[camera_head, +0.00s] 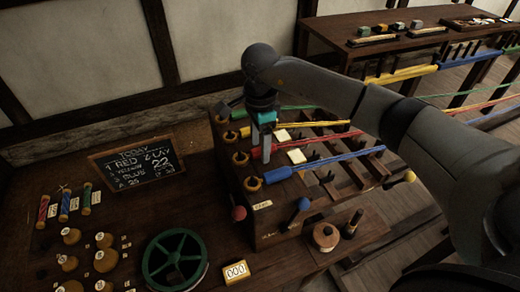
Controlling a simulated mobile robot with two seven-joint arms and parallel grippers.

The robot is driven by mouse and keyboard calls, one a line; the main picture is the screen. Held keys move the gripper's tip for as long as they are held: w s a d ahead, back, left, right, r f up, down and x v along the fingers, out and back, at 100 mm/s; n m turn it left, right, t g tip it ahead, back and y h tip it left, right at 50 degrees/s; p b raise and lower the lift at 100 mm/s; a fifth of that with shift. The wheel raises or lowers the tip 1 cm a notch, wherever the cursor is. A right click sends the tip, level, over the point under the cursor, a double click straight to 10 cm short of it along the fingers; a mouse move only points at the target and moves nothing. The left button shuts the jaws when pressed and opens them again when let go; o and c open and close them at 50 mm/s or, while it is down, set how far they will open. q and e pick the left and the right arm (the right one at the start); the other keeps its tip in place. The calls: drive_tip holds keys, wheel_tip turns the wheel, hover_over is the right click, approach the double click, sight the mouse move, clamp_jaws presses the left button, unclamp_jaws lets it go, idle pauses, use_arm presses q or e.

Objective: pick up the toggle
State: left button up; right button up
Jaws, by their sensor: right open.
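My right gripper (264,141) points down, open, over the wooden rope block (285,225), at the near end of the red rope (310,141). The fingers hide part of what lies under them, so I cannot tell whether they touch anything. I cannot say for sure which piece is the toggle. A short dark wooden peg (353,222) stands on the bench to the right of a wooden spool (325,236), apart from my gripper. Round wooden knobs (240,159) line the left side of the block. My left gripper is not in view.
A chalkboard (138,164), a green wheel (175,259) and several small tan pieces (105,260) occupy the left bench. A white counter block (235,271) sits at the front. Levers with red (239,213), blue (304,204) and yellow (410,176) balls stick out from the block.

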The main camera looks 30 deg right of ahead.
drive_tip(key=shift+f, duration=0.4)
drive_tip(key=shift+c, duration=0.2)
clamp_jaws()
